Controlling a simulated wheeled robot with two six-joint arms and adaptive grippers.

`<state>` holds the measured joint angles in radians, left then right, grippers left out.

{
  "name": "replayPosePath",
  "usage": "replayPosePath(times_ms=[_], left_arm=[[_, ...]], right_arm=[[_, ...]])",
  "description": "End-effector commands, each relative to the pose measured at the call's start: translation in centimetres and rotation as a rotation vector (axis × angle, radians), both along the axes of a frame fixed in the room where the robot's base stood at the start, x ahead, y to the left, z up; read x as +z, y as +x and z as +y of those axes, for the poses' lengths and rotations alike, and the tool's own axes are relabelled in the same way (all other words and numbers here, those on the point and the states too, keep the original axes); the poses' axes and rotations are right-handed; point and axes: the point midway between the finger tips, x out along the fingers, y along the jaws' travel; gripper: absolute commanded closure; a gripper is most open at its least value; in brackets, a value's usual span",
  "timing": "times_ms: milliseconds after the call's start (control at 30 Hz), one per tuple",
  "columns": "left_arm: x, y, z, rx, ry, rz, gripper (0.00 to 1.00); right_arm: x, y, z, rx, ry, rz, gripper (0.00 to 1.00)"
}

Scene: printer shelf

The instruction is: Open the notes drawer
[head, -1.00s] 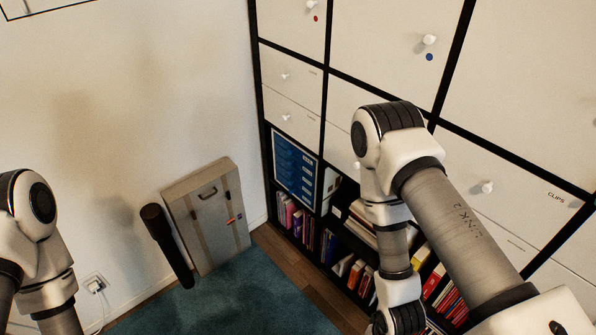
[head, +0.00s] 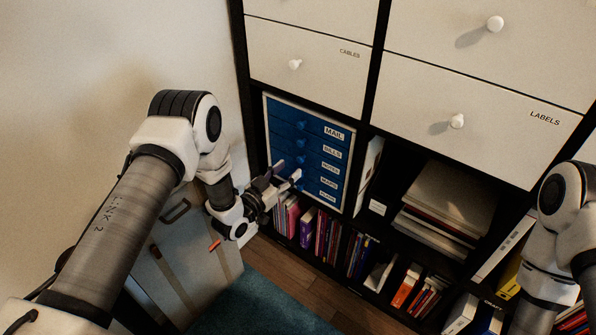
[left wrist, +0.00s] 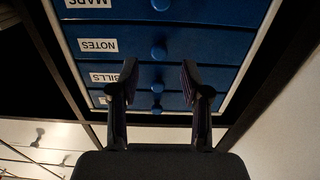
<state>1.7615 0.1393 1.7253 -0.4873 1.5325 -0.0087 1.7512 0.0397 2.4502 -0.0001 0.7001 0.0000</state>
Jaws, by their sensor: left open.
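The notes drawer (head: 315,161) is a blue drawer with a round blue knob in the small white-framed chest, third from the top. It looks shut. My left gripper (head: 288,169) is in front of the chest, open and empty. In the left wrist view its fingertips (left wrist: 159,70) are spread either side of the knob column, near the notes and bills knobs. Contact with the notes knob cannot be told. My right gripper is out of view.
The bills drawer (left wrist: 211,77) and maps drawer (left wrist: 215,8) adjoin the notes drawer. The black shelf holds books (head: 327,235) below and white drawers (head: 305,60) above. A grey case (head: 190,260) leans at the wall. Open floor (head: 290,273) lies in front.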

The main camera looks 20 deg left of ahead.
Motion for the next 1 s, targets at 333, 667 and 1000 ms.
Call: replayPosePath(times_ms=[333, 667, 1000], left_arm=[[-0.1, 4.9, -1.8, 0.000, 0.001, 0.002, 0.53], [-0.1, 5.0, -1.8, 0.002, -0.001, 0.004, 0.92], [-0.1, 4.9, -1.8, 0.002, 0.000, 0.005, 1.00]], right_arm=[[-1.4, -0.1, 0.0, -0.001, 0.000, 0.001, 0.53], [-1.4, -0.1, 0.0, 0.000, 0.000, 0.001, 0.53], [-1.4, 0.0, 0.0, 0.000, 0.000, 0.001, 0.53]])
